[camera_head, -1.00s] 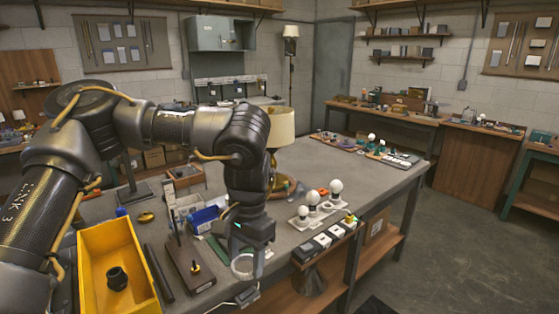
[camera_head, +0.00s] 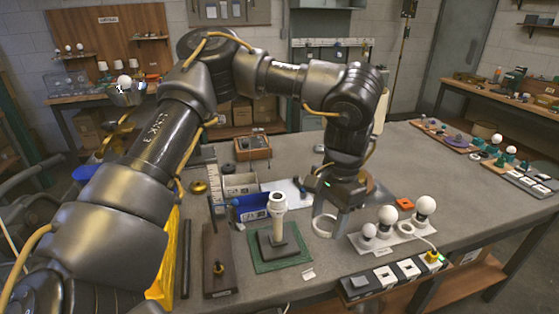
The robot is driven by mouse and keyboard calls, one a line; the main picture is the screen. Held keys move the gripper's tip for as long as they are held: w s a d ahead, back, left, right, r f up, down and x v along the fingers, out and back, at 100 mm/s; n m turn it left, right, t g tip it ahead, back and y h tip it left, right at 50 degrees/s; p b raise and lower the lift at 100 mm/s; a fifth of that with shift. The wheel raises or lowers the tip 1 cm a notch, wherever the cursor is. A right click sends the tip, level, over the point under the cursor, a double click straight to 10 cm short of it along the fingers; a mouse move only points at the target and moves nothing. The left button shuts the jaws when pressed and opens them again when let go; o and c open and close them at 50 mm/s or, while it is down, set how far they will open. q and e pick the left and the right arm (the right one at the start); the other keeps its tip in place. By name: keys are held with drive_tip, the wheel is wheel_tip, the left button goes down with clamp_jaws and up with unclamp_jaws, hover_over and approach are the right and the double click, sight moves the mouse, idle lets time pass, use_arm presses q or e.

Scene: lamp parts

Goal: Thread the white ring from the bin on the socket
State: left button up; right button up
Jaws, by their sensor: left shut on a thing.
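The white ring (camera_head: 315,226) hangs upright below my left gripper (camera_head: 331,210), which is shut on it. The ring is a little above the grey tabletop. The white socket (camera_head: 278,203) stands upright on a post with a dark square base (camera_head: 277,240), on a green mat. The ring is to the right of the socket and apart from it, with a small gap in the picture. The yellow bin (camera_head: 166,270) is at the lower left, mostly hidden behind my left arm. My right gripper is not in view.
White bulbs on a stand (camera_head: 386,243) are to the right of the ring, with a row of switches (camera_head: 391,277) in front. A brown block with a peg (camera_head: 218,262) and a dark bar are left of the mat. A blue item (camera_head: 248,205) and trays lie behind.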

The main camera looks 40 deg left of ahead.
use_arm(q)
drive_tip(key=w+a+r+n+t+p, duration=0.1)
drive_tip(key=a+n+p, duration=0.6)
drive_tip(key=n, duration=0.8)
drive_tip(key=w+a+r+n+t+h+p, duration=0.1)
drive_tip(key=a+n+p, duration=0.7)
drive_tip(key=n, duration=0.8)
wheel_tip(320, 180, up, 2)
drive_tip(key=shift+w+a+n, duration=0.3)
drive_tip(key=shift+w+a, duration=0.4)
drive_tip(key=shift+a, duration=0.35)
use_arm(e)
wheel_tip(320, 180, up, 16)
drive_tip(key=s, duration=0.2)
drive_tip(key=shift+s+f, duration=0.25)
use_arm(q)
drive_tip(key=shift+f, duration=0.15)
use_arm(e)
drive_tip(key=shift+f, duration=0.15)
use_arm(q)
wheel_tip(320, 180, down, 5)
drive_tip(key=b, duration=0.5)
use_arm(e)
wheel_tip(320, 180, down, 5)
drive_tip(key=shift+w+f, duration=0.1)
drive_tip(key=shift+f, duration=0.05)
use_arm(q)
drive_tip(key=shift+r, duration=0.2)
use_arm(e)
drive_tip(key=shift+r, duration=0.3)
